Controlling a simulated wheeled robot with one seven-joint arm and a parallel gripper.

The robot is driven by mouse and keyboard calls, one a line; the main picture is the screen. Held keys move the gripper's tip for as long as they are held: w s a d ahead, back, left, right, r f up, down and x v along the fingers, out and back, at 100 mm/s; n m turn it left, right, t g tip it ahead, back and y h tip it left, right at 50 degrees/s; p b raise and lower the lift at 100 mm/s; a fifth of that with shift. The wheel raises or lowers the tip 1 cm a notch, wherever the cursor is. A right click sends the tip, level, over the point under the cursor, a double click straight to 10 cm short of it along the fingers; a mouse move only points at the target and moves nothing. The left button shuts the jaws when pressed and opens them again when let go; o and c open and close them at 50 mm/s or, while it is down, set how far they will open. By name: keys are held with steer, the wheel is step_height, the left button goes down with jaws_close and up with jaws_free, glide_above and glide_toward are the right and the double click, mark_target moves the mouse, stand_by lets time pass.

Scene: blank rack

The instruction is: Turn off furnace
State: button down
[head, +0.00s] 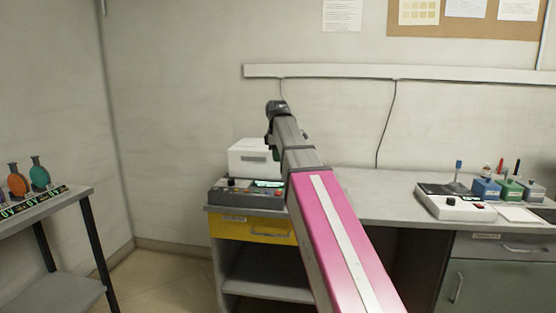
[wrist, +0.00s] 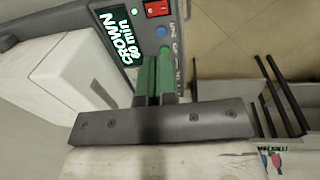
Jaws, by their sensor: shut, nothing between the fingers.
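The furnace, a white box (head: 249,157) with a dark grey control panel (head: 231,193) in front, stands on the bench left of centre in the head view. The wrist view shows its white body (wrist: 75,80), a lit display (wrist: 118,42) reading "CROWN 80 min", a red switch (wrist: 157,8) and a round blue button (wrist: 162,32). My gripper (wrist: 156,60) has green fingers, shut and empty, over the panel close to the blue button. I cannot tell whether they touch it. In the head view my arm partly covers the furnace's right side.
A yellow drawer (head: 250,229) is below the furnace. A small side table (head: 62,204) with coloured items stands at left. At right on the bench are a white device (head: 455,207) and several coloured boxes (head: 509,190). The bench between is clear.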

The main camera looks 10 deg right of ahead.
mark_target(279, 191)
steer(key=shift+w+d+r, duration=0.1)
steer(key=shift+w+d, duration=0.1)
steer(key=shift+w, duration=0.5)
steer(key=f, duration=0.4)
steer(key=w+f, duration=0.1)
steer(key=f, duration=0.9)
steer(key=shift+w+d, duration=0.3)
steer(key=shift+w, duration=0.05)
